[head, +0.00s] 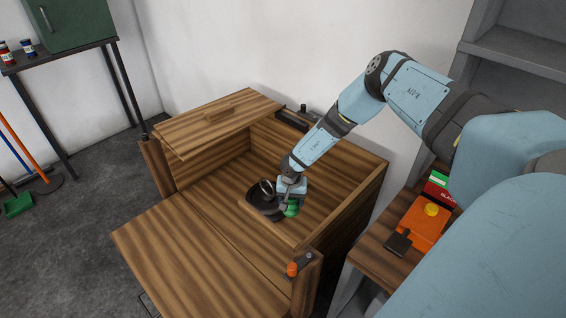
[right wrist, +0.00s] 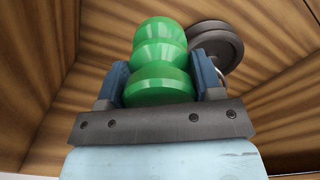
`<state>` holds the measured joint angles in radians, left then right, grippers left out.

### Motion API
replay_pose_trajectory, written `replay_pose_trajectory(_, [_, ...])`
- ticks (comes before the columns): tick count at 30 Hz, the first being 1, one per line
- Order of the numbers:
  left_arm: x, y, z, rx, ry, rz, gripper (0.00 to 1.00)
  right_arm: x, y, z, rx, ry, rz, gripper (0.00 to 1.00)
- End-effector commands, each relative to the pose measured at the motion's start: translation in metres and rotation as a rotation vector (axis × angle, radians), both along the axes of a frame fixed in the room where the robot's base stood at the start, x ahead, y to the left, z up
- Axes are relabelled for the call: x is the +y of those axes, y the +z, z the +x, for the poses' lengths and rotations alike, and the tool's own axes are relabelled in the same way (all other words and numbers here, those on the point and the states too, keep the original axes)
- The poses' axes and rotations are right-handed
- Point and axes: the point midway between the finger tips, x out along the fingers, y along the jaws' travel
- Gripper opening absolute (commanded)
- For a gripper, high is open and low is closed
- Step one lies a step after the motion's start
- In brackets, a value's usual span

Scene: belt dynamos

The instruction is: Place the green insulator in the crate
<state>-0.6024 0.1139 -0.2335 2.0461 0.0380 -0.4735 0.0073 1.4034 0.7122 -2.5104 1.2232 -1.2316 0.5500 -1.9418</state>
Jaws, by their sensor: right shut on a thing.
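The green insulator (head: 292,208) is a ribbed, glossy piece held in my right gripper (head: 291,203). The right wrist view shows the insulator (right wrist: 160,62) between the two blue fingers of the gripper (right wrist: 161,82), which are shut on it. The wooden crate (head: 370,200) is open at the top, and the gripper with the insulator is inside its opening, near the front. Whether the insulator touches the crate floor cannot be told. My left gripper is not in view.
A dark round metal part (head: 262,202) with a ring lies in the crate beside the gripper; a dark wheel-like part (right wrist: 217,45) shows close behind the insulator. A small table (head: 372,250) with an orange item (head: 420,228) stands right.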

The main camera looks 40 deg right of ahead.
Motion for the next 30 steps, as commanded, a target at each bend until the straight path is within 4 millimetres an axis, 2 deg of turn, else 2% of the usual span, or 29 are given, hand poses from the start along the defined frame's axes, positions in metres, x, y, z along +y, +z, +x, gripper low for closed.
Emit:
replay_pose_trajectory(1, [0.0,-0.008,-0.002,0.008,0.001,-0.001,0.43,0.001,-0.02,-0.001,0.003,0.002,-0.003,0.25])
replay_pose_trajectory(6, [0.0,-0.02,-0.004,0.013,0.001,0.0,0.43,0.0,-0.066,-0.001,0.001,0.001,-0.003,0.25])
replay_pose_trajectory(12, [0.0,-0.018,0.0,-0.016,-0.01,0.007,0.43,0.0,-0.109,0.0,0.0,0.002,-0.001,0.25])
replay_pose_trajectory(20, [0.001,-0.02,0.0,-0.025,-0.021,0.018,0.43,0.0,-0.128,0.0,0.001,0.001,-0.001,0.25])
replay_pose_trajectory(27, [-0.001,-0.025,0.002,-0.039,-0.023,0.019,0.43,0.0,-0.16,0.0,-0.001,0.001,-0.001,0.25])
replay_pose_trajectory(30, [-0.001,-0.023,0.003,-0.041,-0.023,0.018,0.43,0.0,-0.16,0.001,-0.001,0.001,0.0,0.25])
